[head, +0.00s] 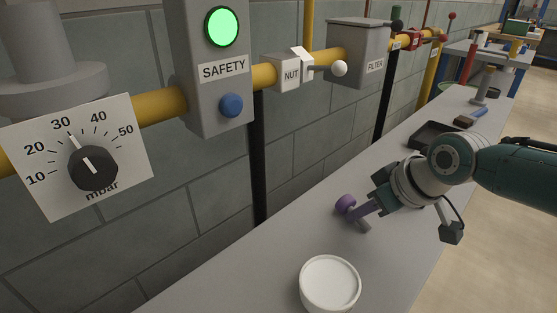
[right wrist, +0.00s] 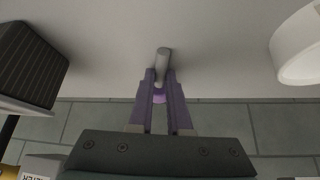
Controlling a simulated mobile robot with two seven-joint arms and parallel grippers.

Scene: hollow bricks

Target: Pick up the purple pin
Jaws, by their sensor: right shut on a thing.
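The purple pin has a round purple head (head: 345,203) and a grey shaft. It is near the back edge of the grey bench in the head view. My right gripper (head: 359,211) comes in from the right and is shut on the pin. In the right wrist view the grey shaft of the pin (right wrist: 163,66) sticks out between the purple fingertips (right wrist: 162,82), and part of its purple head shows between the fingers. Whether the pin touches the bench is hard to tell. My left gripper is in neither view.
A white round bowl (head: 330,284) stands on the bench in front of the gripper. A dark tray (head: 437,136) lies behind my right arm.

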